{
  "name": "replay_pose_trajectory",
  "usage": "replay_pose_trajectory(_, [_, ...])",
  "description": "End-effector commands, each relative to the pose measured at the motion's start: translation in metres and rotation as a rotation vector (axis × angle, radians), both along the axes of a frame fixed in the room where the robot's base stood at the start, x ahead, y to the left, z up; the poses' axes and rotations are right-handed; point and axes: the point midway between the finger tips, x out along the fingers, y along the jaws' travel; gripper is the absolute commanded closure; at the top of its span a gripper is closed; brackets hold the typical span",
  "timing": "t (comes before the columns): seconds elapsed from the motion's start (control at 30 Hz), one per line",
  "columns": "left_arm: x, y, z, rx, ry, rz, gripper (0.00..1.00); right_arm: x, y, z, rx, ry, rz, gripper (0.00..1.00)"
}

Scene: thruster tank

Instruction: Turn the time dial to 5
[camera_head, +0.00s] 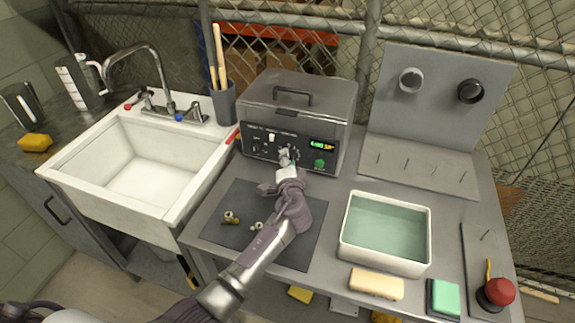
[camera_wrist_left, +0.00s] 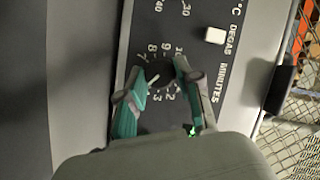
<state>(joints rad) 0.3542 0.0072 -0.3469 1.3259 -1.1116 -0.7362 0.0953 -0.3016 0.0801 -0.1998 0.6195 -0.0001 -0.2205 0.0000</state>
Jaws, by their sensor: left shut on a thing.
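The ultrasonic cleaner (camera_head: 298,97) is a grey box with a lid handle and a black control panel (camera_head: 262,143) on its front. My left gripper (camera_head: 286,158) reaches the panel and covers the time dial in the head view. In the left wrist view, its two teal-padded fingers (camera_wrist_left: 158,98) are shut on the time dial (camera_wrist_left: 166,72), one on each side. A white pointer mark on the dial slants to the lower left, between the visible 7 and 3. The left finger hides the numbers there. My right gripper is not in view.
A lit green display (camera_head: 321,145) and a green button (camera_head: 320,164) sit right of the gripper. A dark mat (camera_head: 225,205) with small fittings lies below the arm. A water-filled tray (camera_head: 347,245) stands at right, the sink (camera_head: 70,180) at left.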

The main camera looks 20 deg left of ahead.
Motion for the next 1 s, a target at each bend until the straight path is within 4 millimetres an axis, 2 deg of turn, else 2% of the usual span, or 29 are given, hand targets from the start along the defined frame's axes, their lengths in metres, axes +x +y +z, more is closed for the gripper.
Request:
replay_pose_trajectory(0.03, [0.000,0.000,-0.006,0.033,-0.003,-0.001,1.00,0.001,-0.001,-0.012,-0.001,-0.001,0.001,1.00])
replay_pose_trajectory(0.1, [0.000,0.000,-0.007,0.083,-0.005,0.001,1.00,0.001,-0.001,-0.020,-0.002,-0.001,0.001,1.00])
replay_pose_trajectory(0.4, [0.000,-0.001,-0.007,0.272,-0.010,0.000,1.00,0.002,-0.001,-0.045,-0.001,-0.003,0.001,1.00])
replay_pose_trajectory(0.63, [0.000,-0.001,-0.005,0.355,-0.011,0.000,1.00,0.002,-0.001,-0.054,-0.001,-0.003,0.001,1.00])
replay_pose_trajectory(1.0, [0.000,-0.001,-0.004,0.380,-0.012,-0.001,1.00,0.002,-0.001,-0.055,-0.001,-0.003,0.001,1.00])
